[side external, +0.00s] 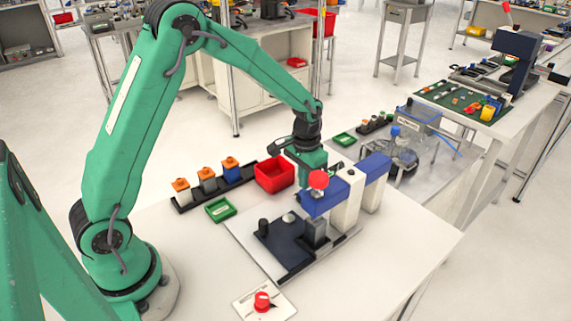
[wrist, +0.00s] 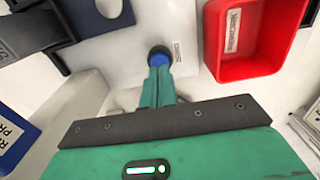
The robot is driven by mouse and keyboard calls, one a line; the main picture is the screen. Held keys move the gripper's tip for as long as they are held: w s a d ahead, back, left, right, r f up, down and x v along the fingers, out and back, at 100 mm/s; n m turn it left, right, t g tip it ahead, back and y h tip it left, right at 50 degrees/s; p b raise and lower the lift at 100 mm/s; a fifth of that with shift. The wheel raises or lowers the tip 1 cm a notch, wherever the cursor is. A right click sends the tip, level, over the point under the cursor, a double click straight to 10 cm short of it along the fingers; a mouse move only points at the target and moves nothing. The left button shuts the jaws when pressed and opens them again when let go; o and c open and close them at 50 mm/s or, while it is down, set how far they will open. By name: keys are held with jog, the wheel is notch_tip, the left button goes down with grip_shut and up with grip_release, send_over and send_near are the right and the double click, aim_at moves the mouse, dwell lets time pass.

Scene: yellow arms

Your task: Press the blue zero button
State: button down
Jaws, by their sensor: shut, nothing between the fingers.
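The blue button (wrist: 159,56) with a dark rim sits on a pale surface at the upper middle of the wrist view. My gripper (wrist: 160,76) has its two green fingers together, with nothing between them. The fingertips overlap the near edge of the button in the wrist view; I cannot tell whether they touch it. In the side external view, my wrist points down behind the blue and white press (side external: 335,195). The fingertips and the blue button are hidden there.
A red bin (side external: 274,174) stands close beside my gripper and also shows in the wrist view (wrist: 252,38). A green tray (side external: 220,210) and a dark rack (side external: 213,186) of orange-topped blocks lie left. A red button (side external: 262,301) sits on a plate in front.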

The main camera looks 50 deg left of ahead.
jog(key=shift+f, duration=1.2)
dwell(0.9)
jog(key=shift+r, duration=3.8)
jog(key=shift+r, duration=0.15)
jog(key=s+r+t, duration=0.2)
jog(key=s+r, duration=0.7)
jog(key=r, duration=0.2)
jog(key=s+r+t, duration=0.3)
jog(key=s, duration=1.1)
jog(key=shift+s+d+r+t, duration=0.15)
jog(key=shift+s+d+t, duration=0.05)
jog(key=shift+d+t, duration=0.1)
